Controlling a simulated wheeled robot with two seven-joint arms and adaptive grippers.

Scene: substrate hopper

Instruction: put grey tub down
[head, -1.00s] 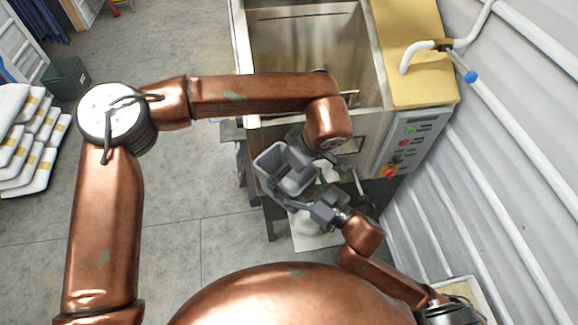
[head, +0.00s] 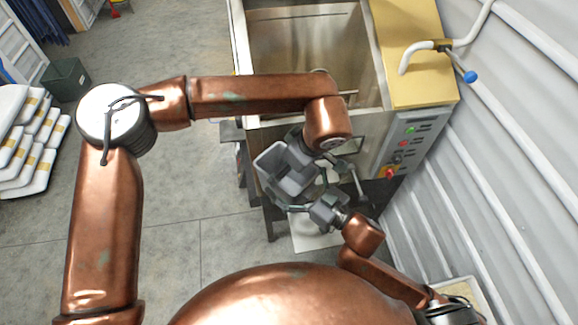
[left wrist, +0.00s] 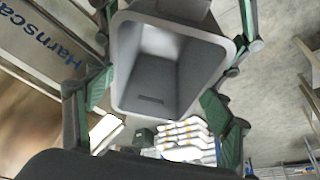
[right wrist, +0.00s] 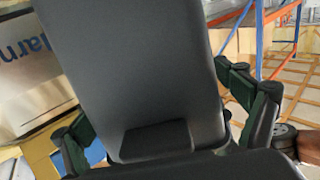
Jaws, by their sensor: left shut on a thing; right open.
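The grey tub (head: 284,172) hangs in the air in front of the steel hopper's lower front, tilted, its open mouth facing up in the head view. My left gripper (head: 300,152) is shut on it. In the left wrist view the tub (left wrist: 160,72) sits between the fingers, and its inside looks empty. My right gripper (head: 308,192) is open beside the tub's near side. In the right wrist view the tub's dark outer face (right wrist: 135,65) fills the space between the spread fingers. Whether those fingers touch it is unclear.
The open steel hopper (head: 300,45) stands behind, with a control panel (head: 402,142) on its right. A white item (head: 312,238) lies low beneath the grippers. White sacks (head: 28,140) and a dark green bin (head: 66,78) are at left. A ribbed wall (head: 520,130) bounds the right.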

